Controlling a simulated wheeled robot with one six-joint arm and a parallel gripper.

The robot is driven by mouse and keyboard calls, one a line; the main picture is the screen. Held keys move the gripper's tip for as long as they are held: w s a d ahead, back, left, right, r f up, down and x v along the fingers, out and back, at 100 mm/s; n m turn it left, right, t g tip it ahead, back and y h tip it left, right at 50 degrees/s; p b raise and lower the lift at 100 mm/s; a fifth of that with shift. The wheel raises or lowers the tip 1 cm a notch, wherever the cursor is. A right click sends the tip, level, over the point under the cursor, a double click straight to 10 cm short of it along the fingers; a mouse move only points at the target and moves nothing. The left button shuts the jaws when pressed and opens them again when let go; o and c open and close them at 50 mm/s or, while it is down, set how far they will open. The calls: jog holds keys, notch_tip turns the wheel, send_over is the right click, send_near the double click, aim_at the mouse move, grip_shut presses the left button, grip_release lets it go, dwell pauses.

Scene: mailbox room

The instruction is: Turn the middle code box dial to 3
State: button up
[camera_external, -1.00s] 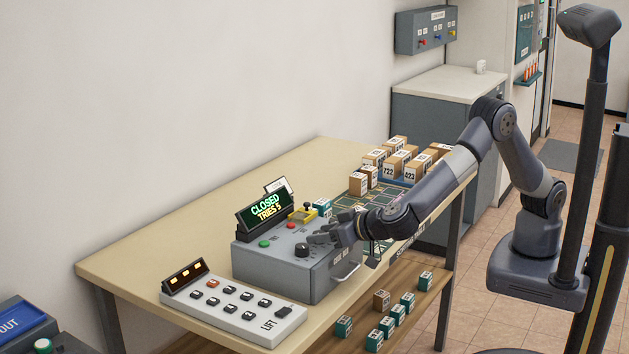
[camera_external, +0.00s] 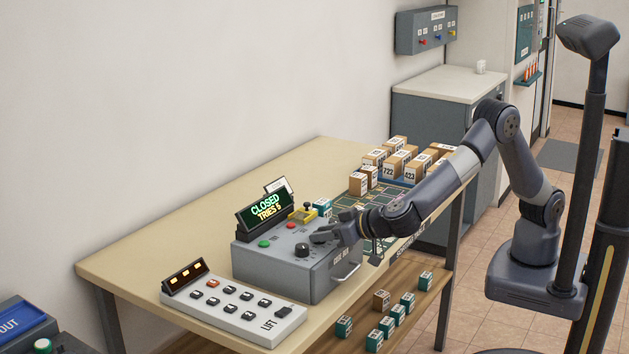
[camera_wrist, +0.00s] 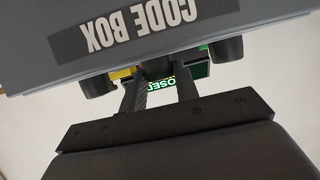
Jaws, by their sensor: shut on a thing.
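The grey code box (camera_external: 285,272) stands on the table, its display (camera_external: 264,206) reading CLOSED, TRIES 5. A black dial (camera_external: 302,250) shows on its top at the near left. My gripper (camera_external: 322,238) is over the box top, right of that dial, and covers the middle dial there. In the wrist view the box's CODE BOX label appears upside down. My gripper's two fingers are shut on the middle dial (camera_wrist: 156,69), one on each side. Outer dials show to its left (camera_wrist: 100,82) and right (camera_wrist: 229,75). The middle dial's number and pointer are hidden.
A white keypad panel (camera_external: 235,308) marked LIFT lies in front of the box. Several numbered boxes (camera_external: 388,170) stand further back. Bare table lies left of the code box.

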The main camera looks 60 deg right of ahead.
jog(key=b, duration=0.2)
jog(key=n+y+b, duration=0.1)
jog(key=b, duration=0.1)
jog(key=shift+d+f+y, duration=0.15)
jog(key=shift+f+y, duration=0.15)
jog(key=n+y+b, duration=0.2)
jog(key=b, duration=0.2)
jog(key=shift+w+d+r+g+b, duration=0.1)
jog(key=shift+d+g+b, duration=0.05)
jog(key=shift+g+b, duration=0.25)
jog(key=shift+r+n+g+y+b, duration=0.2)
jog(key=shift+n+g+y+b, duration=0.2)
jog(key=shift+n+y+b, duration=0.5)
jog(key=shift+w+d+r+n+g+y, duration=0.1)
jog(key=shift+n+g+y, duration=0.15)
jog(key=shift+n+y, duration=0.2)
jog(key=shift+d+n+g+y, duration=0.1)
jog(key=shift+n+g+y, duration=0.15)
jog(key=shift+n+y, duration=0.2)
jog(key=shift+a+n+y, duration=0.1)
jog(key=shift+n+y, duration=0.2)
jog(key=o, duration=1)
jog(key=shift+c, duration=0.2)
jog(key=v, duration=1)
jog(key=shift+s+d+r, duration=0.2)
jog(key=shift+d+r, duration=0.05)
jog(key=shift+d, duration=0.05)
